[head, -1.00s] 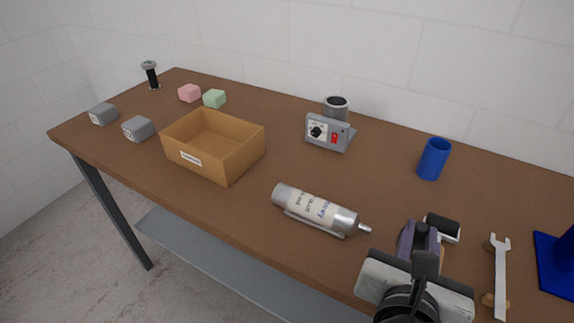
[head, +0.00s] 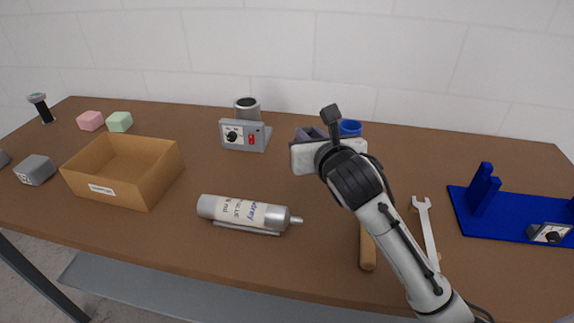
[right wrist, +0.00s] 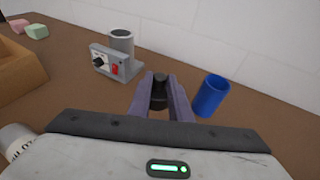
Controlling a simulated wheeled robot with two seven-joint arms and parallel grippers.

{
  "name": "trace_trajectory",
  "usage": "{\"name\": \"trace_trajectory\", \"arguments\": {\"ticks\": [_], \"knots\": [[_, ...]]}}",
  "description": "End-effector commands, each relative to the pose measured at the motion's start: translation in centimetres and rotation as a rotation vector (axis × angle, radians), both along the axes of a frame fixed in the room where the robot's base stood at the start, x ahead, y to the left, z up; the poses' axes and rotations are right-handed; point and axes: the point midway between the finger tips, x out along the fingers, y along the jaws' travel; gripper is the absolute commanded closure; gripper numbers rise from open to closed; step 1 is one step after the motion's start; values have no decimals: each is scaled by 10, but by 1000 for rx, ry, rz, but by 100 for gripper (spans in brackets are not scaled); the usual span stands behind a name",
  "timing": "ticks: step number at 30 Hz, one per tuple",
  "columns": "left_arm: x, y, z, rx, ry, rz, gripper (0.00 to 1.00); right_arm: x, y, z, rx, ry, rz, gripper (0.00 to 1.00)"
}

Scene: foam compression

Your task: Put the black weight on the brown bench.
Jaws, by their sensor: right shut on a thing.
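The brown bench (head: 330,215) is the long table top across the head view. My right gripper (head: 308,133) is over the bench, left of the blue cup and right of the grey device. In the right wrist view its purple fingers (right wrist: 160,95) are shut on the black weight (right wrist: 159,91), a small dark piece between them. My left gripper is not in view.
A blue cup (head: 350,128) stands just behind the gripper. A grey device (head: 245,135), glue tube (head: 245,213), cardboard box (head: 150,190), wooden handle (head: 367,248), wrench (head: 425,225) and blue stand (head: 500,223) lie around. The bench between tube and gripper is clear.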

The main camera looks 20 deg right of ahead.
Motion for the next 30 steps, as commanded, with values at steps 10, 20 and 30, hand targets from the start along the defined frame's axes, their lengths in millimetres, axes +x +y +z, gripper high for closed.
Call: {"name": "trace_trajectory", "arguments": {"ticks": [10, 20, 30], "knots": [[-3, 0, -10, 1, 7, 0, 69, 0, 0, -41, 0, -6, -2, 100], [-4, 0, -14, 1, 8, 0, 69, 0, 0, -68, -1, -11, -2, 100], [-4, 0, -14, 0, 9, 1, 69, 0, 0, -74, -1, -2, -2, 79]]}}
